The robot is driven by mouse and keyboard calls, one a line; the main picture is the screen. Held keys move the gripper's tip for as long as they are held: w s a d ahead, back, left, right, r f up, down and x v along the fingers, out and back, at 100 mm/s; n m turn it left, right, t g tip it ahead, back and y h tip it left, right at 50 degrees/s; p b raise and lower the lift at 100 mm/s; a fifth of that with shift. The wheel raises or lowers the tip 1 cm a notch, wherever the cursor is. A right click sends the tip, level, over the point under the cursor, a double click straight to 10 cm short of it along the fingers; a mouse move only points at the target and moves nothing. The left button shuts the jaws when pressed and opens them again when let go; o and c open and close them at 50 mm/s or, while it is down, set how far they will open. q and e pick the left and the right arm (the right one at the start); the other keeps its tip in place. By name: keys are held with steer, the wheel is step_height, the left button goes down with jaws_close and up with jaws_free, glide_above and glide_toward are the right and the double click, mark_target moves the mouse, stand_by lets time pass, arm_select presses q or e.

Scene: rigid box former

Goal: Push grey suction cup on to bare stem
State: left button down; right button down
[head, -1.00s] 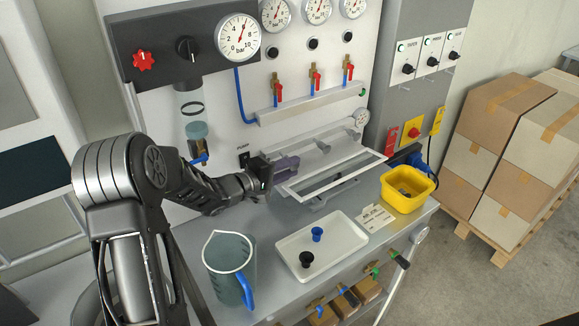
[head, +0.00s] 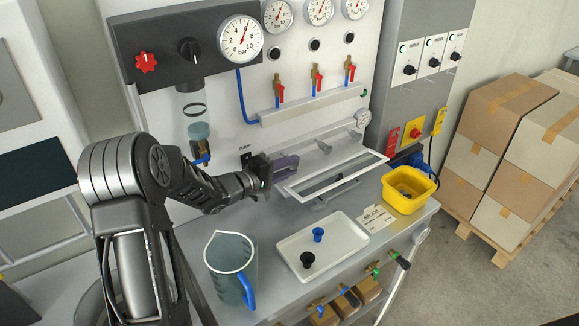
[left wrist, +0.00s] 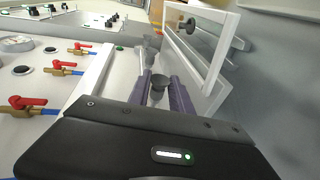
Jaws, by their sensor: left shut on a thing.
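My left gripper (head: 284,166) is at the left end of the white-framed opening in the machine. In the left wrist view, its two purple-grey fingers (left wrist: 163,97) are shut on a dark grey suction cup (left wrist: 160,81). The cup is hidden by the fingers in the head view. Beyond the fingertips, a pale grey fitting (left wrist: 151,46) shows in the left wrist view; I cannot tell whether it is the bare stem or whether the cup touches it. Another dark cup (left wrist: 190,26) shows near the white frame. My right gripper is not in view.
A white tray (head: 345,262) holds a blue cup (head: 318,235) and a black cup (head: 307,260). A jug (head: 229,266) with a blue handle stands left of it. A yellow bin (head: 409,197) stands at the right. The white frame (head: 335,179) is close to the gripper.

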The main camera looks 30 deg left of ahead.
arm_select(q)
steer(key=c, duration=1.1)
jaws_free()
steer(key=shift+d, duration=0.1)
steer(key=shift+s+d, duration=0.7)
steer(key=shift+d, duration=0.45)
steer(key=shift+s+d, duration=0.65)
steer(key=shift+d, duration=0.45)
steer(key=shift+s+d, duration=0.7)
steer(key=shift+d, duration=0.45)
